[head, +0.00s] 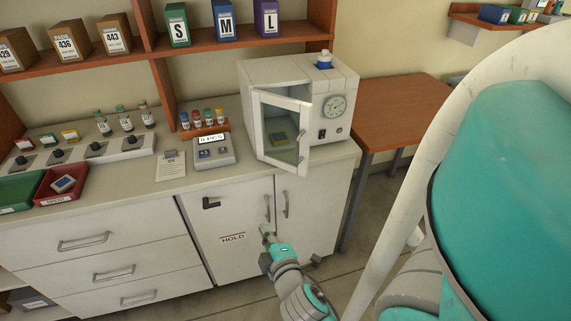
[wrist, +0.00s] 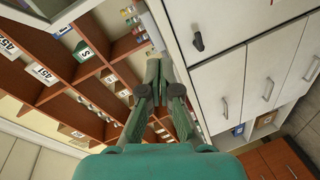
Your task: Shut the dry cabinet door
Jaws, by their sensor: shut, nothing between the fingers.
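The dry cabinet (head: 285,70) is a white box on the counter with a round dial on its front. Its glass door (head: 306,135), framed in white, stands ajar, with the edge nearest me swung out from the body. A small yellowish item shows through the glass. My gripper (head: 264,229) is below the counter top, in front of the white lower cupboard and well below the door, touching neither door nor cabinet. In the wrist view my gripper (wrist: 155,65) has its fingers together with nothing held. A pale frame at that view's top left may be the door.
The counter (head: 190,178) holds a small display unit (head: 213,151), a rack of coloured-cap vials (head: 203,128), a clipboard (head: 171,166), and red (head: 78,181) and green trays (head: 22,193) at left. A wooden table (head: 405,105) stands right of the cabinet. Floor shows in front.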

